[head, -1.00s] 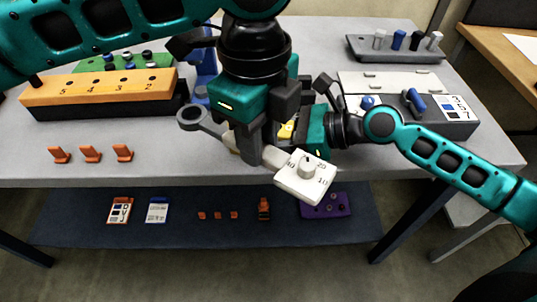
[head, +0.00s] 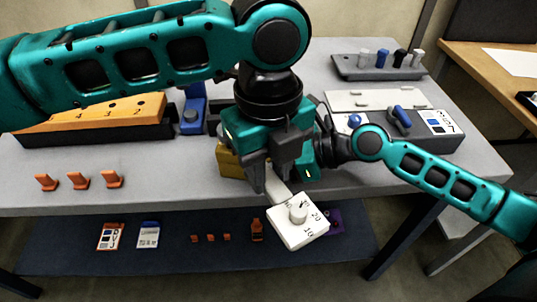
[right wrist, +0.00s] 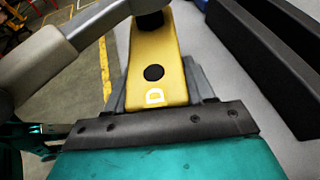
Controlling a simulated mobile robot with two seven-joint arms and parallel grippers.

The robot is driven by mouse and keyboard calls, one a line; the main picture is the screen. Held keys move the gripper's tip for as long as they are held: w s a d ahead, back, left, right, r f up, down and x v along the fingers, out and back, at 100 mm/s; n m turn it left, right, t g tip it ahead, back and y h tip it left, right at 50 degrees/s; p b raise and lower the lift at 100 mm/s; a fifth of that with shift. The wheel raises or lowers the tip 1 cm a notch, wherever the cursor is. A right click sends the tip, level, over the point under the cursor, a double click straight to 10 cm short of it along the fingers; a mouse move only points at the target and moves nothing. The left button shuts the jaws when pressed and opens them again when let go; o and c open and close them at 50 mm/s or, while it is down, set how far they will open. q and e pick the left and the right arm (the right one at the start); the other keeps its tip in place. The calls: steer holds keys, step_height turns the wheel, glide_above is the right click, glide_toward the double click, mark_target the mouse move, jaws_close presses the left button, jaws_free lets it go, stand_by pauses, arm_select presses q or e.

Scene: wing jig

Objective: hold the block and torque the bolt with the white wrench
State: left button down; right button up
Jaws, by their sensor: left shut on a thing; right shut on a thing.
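The white wrench shows its square dial end (head: 297,229) in the head view, hanging over the table's front edge. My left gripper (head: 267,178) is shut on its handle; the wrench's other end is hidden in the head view. The yellow block (head: 229,161) shows just left of my left gripper. In the right wrist view, the block (right wrist: 158,50) has a dark hole and a white letter D. My right gripper (right wrist: 160,88) is shut on the block. A dark round part covers the block's far end, with a pale grey bar beside it. I cannot tell whether the wrench sits on the bolt.
An orange numbered rack (head: 100,112) stands at the left, with several orange clips (head: 80,181) in front. A blue stand (head: 193,112) is behind. A grey case (head: 432,128) and a peg rack (head: 380,70) are at the right. The lower shelf (head: 180,262) holds small items.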

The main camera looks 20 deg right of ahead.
arm_select(q)
steer(key=shift+f, duration=0.35)
steer(key=shift+f, duration=0.15)
stand_by(0.4)
steer(key=shift+f, duration=0.65)
steer(key=shift+s+a+m, duration=0.15)
steer(key=shift+a+m, duration=0.75)
steer(key=shift+r, duration=0.2)
